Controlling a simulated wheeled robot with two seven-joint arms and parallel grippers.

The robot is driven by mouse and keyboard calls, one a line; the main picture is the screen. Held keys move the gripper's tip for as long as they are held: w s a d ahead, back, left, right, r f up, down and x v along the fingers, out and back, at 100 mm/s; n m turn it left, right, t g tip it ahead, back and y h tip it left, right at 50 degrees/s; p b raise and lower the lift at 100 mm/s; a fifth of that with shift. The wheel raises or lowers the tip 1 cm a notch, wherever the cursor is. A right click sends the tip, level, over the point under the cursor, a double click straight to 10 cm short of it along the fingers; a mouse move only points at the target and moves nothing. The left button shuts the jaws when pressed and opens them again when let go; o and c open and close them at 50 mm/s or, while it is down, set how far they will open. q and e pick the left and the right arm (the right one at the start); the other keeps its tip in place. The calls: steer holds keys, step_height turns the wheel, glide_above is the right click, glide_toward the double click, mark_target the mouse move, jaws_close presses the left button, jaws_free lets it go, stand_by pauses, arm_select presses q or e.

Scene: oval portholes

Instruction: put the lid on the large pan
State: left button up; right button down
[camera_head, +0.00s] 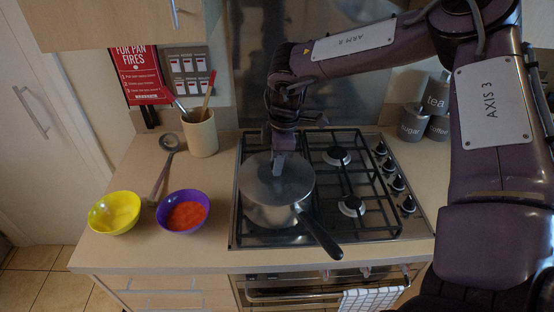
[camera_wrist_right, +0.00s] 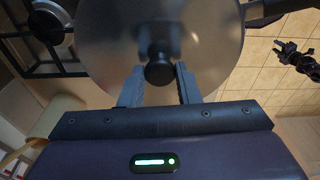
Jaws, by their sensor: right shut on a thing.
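The large pan (camera_head: 268,214) is a steel pan on the front left of the hob, its black handle pointing to the front right. The round grey lid (camera_head: 257,181) lies level over the pan's mouth and hides its inside. I cannot tell whether its rim fully touches all round. My right gripper (camera_head: 279,165) points down at the lid's middle. In the right wrist view its two fingers (camera_wrist_right: 158,84) are shut on the lid's black knob (camera_wrist_right: 158,68). A dark jointed shape (camera_wrist_right: 299,58) at that view's right edge may be my left gripper; its jaws are unclear.
The gas hob (camera_head: 345,185) has free burners right of the pan. A yellow bowl (camera_head: 114,213), a purple bowl (camera_head: 183,211) with orange-red contents, a ladle (camera_head: 164,170) and a utensil pot (camera_head: 201,135) stand left. Grey canisters (camera_head: 414,121) stand at the back right.

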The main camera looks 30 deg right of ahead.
mark_target(283, 171)
steer(key=shift+f, duration=0.15)
steer(key=c, duration=1.1)
jaws_free()
steer(key=shift+r+p, duration=0.45)
steer(key=shift+p, duration=0.05)
steer(key=shift+d+r+b, duration=0.2)
steer(key=shift+r+b, duration=0.75)
steer(key=shift+r, duration=0.3)
steer(key=r, duration=0.3)
steer(key=r+b, duration=0.1)
steer(key=r, duration=0.2)
steer(key=d+r, duration=0.1)
steer(key=r, duration=0.2)
steer(key=shift+s+b, duration=0.3)
steer(key=shift+b, duration=0.1)
